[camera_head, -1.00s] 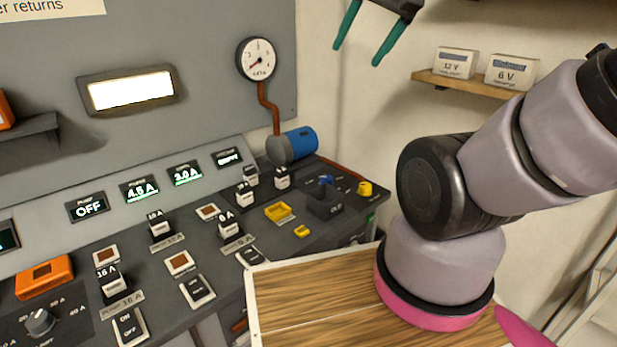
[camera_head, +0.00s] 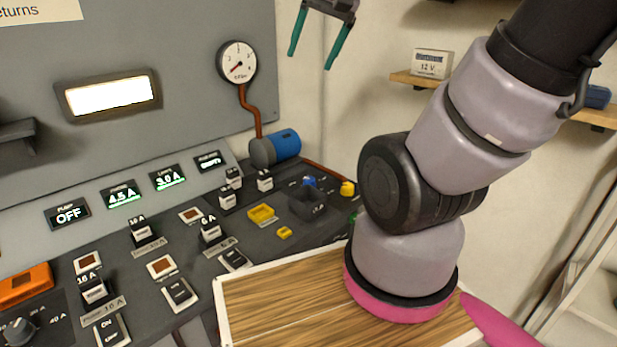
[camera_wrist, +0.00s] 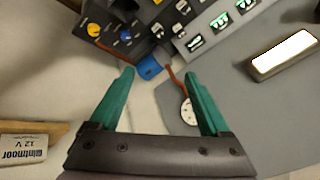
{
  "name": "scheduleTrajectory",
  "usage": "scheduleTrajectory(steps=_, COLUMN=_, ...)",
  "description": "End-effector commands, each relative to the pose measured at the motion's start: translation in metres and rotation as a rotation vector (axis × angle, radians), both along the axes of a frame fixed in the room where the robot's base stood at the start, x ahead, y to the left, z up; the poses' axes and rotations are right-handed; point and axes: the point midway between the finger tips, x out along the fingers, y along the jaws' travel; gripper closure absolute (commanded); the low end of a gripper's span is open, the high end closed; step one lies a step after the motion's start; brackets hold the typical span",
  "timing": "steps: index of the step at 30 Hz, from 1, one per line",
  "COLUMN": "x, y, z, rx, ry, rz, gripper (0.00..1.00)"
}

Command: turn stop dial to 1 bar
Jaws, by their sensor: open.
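My gripper (camera_head: 311,58) is open and empty, raised in front of the back wall, right of the round pressure gauge (camera_head: 237,63). Its two green fingers point down. In the wrist view the gripper (camera_wrist: 159,73) points toward the console, well apart from it. A yellow knob (camera_head: 347,188) sits at the console's far right end; it also shows in the wrist view (camera_wrist: 93,30). A small blue knob (camera_head: 309,181) is beside it. I cannot read which of these is the stop dial. The gauge's needle points lower left; in the wrist view a finger partly covers it.
The console (camera_head: 240,258) carries several switches and displays. A wooden board (camera_head: 290,295) lies in front. A shelf (camera_head: 405,80) with a 12 V box (camera_head: 432,63) is at right.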

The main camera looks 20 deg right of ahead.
Motion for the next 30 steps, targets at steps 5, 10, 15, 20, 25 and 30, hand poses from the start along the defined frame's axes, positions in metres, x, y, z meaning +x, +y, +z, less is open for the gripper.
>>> scheduleTrajectory(steps=5, x=0.033, y=-0.007, z=-0.014, rx=0.004, ry=0.069, rz=-0.043, gripper=0.19)
scheduleTrajectory(steps=10, x=0.079, y=-0.018, z=-0.044, rx=0.007, ry=0.165, rz=-0.109, gripper=0.19)
scheduleTrajectory(steps=15, x=0.127, y=-0.031, z=-0.088, rx=0.003, ry=0.267, rz=-0.183, gripper=0.19)
scheduleTrajectory(steps=20, x=0.166, y=-0.045, z=-0.141, rx=-0.008, ry=0.361, rz=-0.253, gripper=0.19)
scheduleTrajectory(steps=25, x=0.198, y=-0.059, z=-0.208, rx=-0.027, ry=0.455, rz=-0.322, gripper=0.19)
scheduleTrajectory(steps=30, x=0.216, y=-0.071, z=-0.269, rx=-0.046, ry=0.53, rz=-0.378, gripper=0.19)
